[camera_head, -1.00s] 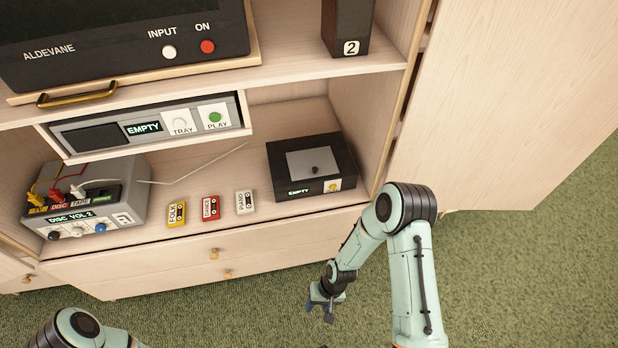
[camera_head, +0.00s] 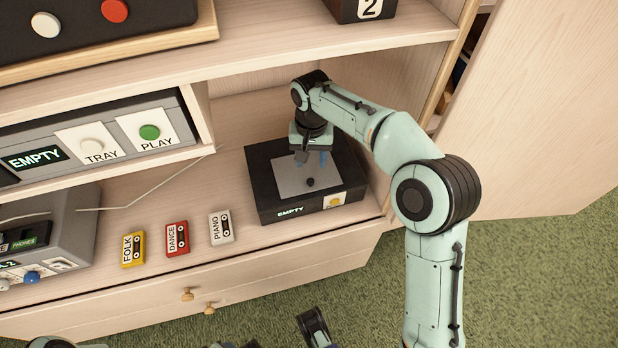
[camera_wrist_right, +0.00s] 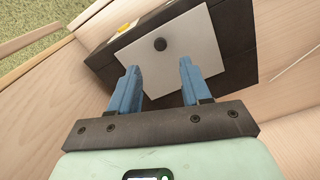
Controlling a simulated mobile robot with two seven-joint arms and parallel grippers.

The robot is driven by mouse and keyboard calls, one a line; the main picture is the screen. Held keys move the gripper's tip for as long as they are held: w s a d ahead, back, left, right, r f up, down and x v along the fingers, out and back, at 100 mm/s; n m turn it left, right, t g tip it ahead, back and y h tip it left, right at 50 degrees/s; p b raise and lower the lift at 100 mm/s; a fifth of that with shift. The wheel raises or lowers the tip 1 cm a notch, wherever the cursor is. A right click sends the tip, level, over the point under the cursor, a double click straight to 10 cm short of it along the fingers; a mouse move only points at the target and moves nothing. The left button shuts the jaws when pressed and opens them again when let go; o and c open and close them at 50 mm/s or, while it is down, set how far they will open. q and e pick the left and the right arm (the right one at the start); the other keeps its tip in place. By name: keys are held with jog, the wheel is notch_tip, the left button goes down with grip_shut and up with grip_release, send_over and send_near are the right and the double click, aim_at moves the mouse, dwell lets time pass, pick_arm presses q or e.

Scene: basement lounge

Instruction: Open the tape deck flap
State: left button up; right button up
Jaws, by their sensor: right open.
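The tape deck (camera_head: 262,190) is a black box on the lower shelf with a lit "EMPTY" label and a yellow button (camera_head: 334,202) on its front. Its grey flap (camera_head: 290,180) lies flat and shut on top, with a small dark knob (camera_head: 310,182). My right gripper (camera_head: 310,158) is over the rear part of the flap, behind the knob. In the right wrist view its blue fingers (camera_wrist_right: 159,68) are apart and empty, with the flap (camera_wrist_right: 190,40) below them and the knob (camera_wrist_right: 160,44) just beyond the tips. Contact cannot be told.
A player with TRAY and PLAY buttons (camera_head: 95,143) hangs above left. The upper shelf (camera_head: 300,52) overhangs the deck, and a cabinet side wall stands to its right.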

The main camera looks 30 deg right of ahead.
aim_at(310, 180)
notch_tip(310, 180, down, 6)
jog(key=shift+f+b, duration=0.1)
jog(key=shift+b, duration=0.65)
jog(key=shift+f+b, duration=0.3)
jog(key=shift+f, duration=0.65)
pick_arm(q)
jog(key=shift+y, duration=0.3)
jog(key=f, duration=0.1)
jog(key=a+f, duration=0.1)
jog(key=w+f, duration=0.1)
jog(key=shift+a+f, duration=0.3)
jog(key=shift+a, duration=0.05)
pick_arm(e)
jog(key=shift+w+f, duration=0.1)
jog(key=shift+f, duration=0.35)
grip_shut()
